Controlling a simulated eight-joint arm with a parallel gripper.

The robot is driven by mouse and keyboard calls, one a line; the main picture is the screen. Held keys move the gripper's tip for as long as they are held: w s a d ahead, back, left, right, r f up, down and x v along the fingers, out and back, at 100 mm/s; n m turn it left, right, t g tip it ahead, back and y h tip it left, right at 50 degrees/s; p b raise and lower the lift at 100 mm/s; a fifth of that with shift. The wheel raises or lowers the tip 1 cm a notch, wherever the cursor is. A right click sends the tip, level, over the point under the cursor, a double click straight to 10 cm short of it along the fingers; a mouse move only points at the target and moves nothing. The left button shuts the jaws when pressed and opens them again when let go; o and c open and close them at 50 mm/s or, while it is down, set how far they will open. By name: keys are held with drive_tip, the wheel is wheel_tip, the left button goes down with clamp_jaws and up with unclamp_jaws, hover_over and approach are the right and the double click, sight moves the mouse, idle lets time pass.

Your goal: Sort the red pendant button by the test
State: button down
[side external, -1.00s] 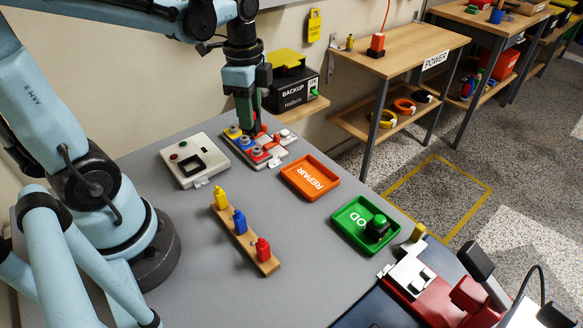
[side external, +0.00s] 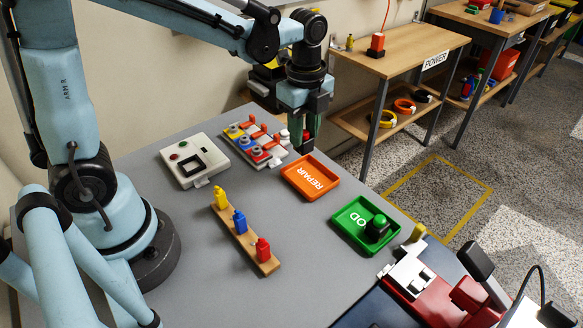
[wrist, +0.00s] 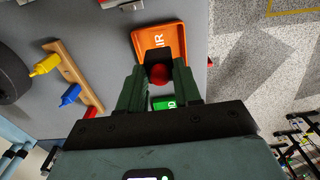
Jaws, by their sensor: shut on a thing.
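My gripper (side external: 305,125) is shut on the red pendant button, a black block with a round red cap. In the wrist view the red button (wrist: 158,75) sits between the fingers. My gripper holds it up at the far edge of the orange REPAIR tray (side external: 298,174), just right of the switch fixture. The orange tray, seen past the fingers in the wrist view (wrist: 145,35), looks empty. The green tray (side external: 347,226), lettered OD where visible, holds a green-capped black button (side external: 377,226). The grey test box (side external: 193,160) has a red and a green spot on top and a dark square opening.
The switch fixture (side external: 256,145) with coloured blocks and red levers stands at the back. A wooden strip (side external: 245,243) carries yellow, blue and red pieces in front. A dark red and white device (side external: 410,276) is at the front right. Grey tabletop between is clear.

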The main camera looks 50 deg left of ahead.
sight(303, 153)
drive_tip(key=shift+f, duration=2.85)
drive_tip(key=shift+f, duration=0.35)
drive_tip(key=c, duration=0.7)
unclamp_jaws()
wheel_tip(303, 153, up, 12)
drive_tip(key=shift+s+a+r+n+t, duration=0.1)
drive_tip(key=shift+s+r+n+t, duration=0.15)
drive_tip(key=shift+n, duration=0.25)
drive_tip(key=shift+s+a+n+t, duration=0.15)
drive_tip(key=shift+s+n, duration=0.15)
drive_tip(key=shift+n, duration=0.2)
drive_tip(key=s+a+f+n+t, duration=0.1)
drive_tip(key=s+n+t, duration=0.5)
drive_tip(key=n, duration=1)
drive_tip(key=shift+s+a+f, duration=0.2)
drive_tip(key=shift+s+a, duration=0.05)
drive_tip(key=shift+a, duration=0.3)
